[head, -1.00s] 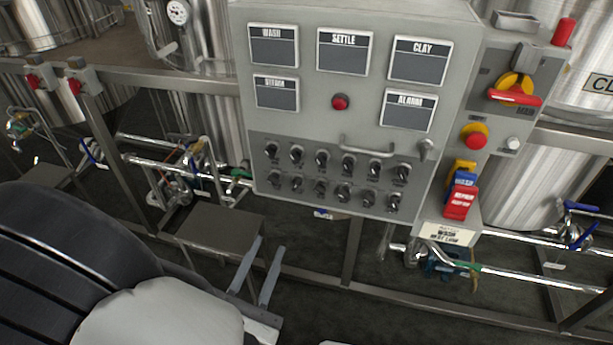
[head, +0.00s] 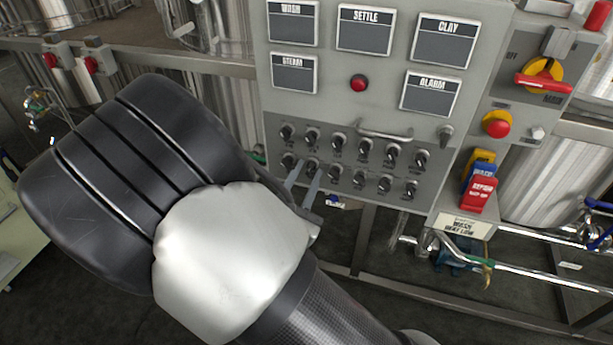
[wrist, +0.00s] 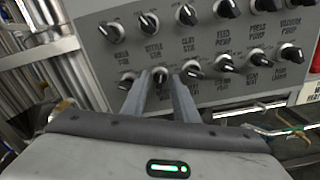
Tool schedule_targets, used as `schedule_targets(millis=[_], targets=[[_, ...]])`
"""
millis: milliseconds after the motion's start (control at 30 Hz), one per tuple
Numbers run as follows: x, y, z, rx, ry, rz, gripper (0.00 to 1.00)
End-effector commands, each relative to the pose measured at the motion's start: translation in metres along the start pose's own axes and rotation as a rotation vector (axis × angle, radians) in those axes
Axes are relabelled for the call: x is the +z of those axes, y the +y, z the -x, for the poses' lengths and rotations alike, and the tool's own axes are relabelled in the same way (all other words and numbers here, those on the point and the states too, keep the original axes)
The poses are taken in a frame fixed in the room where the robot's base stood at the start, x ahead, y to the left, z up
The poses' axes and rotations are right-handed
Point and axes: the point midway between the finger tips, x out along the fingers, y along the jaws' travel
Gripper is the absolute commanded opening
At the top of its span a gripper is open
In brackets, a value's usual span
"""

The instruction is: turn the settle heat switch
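The control panel (head: 350,110) carries two rows of black rotary switches. The second switch from the left in the lower row (head: 311,165) lies in line with the settle column; I take it as the settle heat switch, but its own label is not readable. In the wrist view this switch (wrist: 160,75) shows between the two finger ends. My gripper (head: 307,172) is open, its fingers (wrist: 160,85) apart and pointing at the panel. The tips are close to the switch; whether they touch it I cannot tell. The fingers partly cover the panel's lower left.
Neighbouring switches stand close on the left (wrist: 127,80) and right (wrist: 192,71). A handle (head: 384,133) sticks out above the top row. A red button (head: 358,84) sits higher. Red and yellow controls (head: 497,124) stand at the panel's right. Pipes (head: 540,257) run below.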

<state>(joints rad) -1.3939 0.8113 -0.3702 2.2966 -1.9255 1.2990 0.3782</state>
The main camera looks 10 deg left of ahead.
Motion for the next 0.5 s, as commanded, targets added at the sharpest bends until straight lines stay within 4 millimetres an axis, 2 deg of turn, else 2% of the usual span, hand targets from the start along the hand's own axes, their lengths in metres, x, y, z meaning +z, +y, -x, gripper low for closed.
schedule_targets(millis=[300, 467, 500], targets=[[0.0, -0.0002, -0.0028, -0.001, 0.001, 0.0, 0.27], [0.0, -0.0002, -0.0026, -0.001, 0.001, 0.0, 0.0], [0.0, -0.0002, -0.0026, -0.001, 0.001, 0.0, 0.0]])
